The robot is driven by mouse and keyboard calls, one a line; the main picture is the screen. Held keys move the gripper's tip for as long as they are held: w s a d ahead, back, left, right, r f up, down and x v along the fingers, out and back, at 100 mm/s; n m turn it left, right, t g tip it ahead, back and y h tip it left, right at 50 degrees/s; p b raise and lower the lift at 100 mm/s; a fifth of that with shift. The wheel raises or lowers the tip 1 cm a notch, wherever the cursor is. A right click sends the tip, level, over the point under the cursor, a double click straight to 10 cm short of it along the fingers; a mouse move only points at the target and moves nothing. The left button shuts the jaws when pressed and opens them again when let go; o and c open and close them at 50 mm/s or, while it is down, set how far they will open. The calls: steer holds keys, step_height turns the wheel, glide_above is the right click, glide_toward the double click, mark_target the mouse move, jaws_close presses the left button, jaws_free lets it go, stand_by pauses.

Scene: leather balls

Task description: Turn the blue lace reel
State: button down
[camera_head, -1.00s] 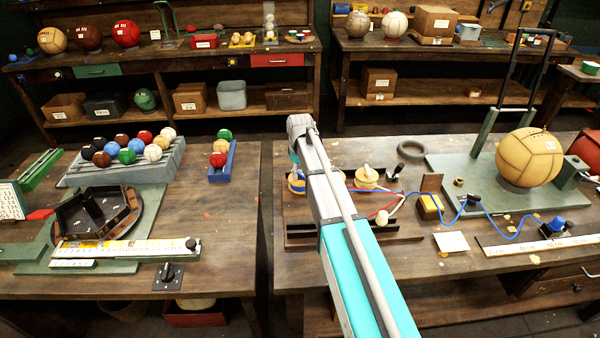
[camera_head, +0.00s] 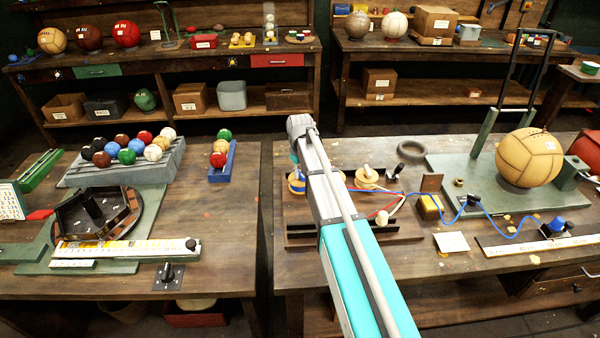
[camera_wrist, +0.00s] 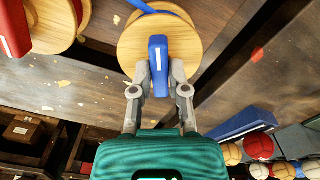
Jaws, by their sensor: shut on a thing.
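The blue lace reel (camera_wrist: 135,48) shows at the top of the wrist view as a round wooden disc with a band of blue lace (camera_wrist: 150,8) behind it. A flat blue grip with a white mark (camera_wrist: 158,50) stands on its face. My gripper (camera_wrist: 159,80) has one finger on each side of this grip and is shut on it. In the head view the reel (camera_head: 295,187) is mostly hidden behind my arm. My fingers are hidden there too.
A red reel (camera_wrist: 45,25) is beside it in the wrist view.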

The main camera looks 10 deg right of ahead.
mark_target(301, 174)
stand_by(0.3)
steer(key=c, duration=0.6)
jaws_free()
steer(key=shift+n, duration=1.3)
steer(key=shift+r+p, duration=0.3)
steer(key=shift+r, duration=0.05)
step_height(301, 174, up, 14)
steer(key=f+p, duration=0.1)
steer(key=p, duration=1.3)
steer(key=s+f+m+b, duration=0.2)
steer(key=s+f+b, duration=0.3)
steer(key=s, duration=0.3)
steer(key=s+d+f+m+b, duration=0.1)
steer(key=s+f+m+b, duration=0.1)
steer(key=s+f+b, duration=0.3)
steer(key=s+f+m+b, duration=0.2)
steer(key=s+f+b, duration=0.3)
steer(key=s, duration=0.7)
steer(key=shift+s+d+m+b, duration=0.25)
steer(key=shift+m+b, duration=0.15)
steer(key=shift+b, duration=0.1)
